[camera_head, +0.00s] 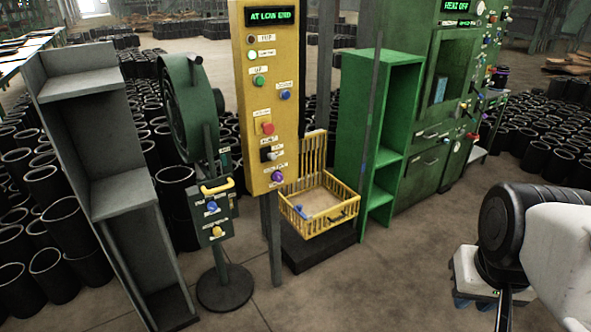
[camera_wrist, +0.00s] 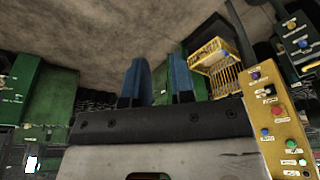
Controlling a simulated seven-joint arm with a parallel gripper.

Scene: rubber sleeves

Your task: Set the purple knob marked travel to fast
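The purple knob (camera_head: 278,177) sits at the bottom of the yellow control panel (camera_head: 262,110), below a black switch and a red button. Its label is too small to read, and I cannot tell its setting. In the wrist view, which looks upside down, the purple knob (camera_wrist: 255,75) is on the panel at the right. My gripper (camera_wrist: 158,65) has two blue fingers apart with nothing between them. It is well away from the knob and touches nothing. In the head view my arm shows at the right edge and the gripper is out of sight.
Green shelves (camera_head: 380,140) and a green machine (camera_head: 425,170) stand further right. The floor in front is clear. Black sleeves crowd the back.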

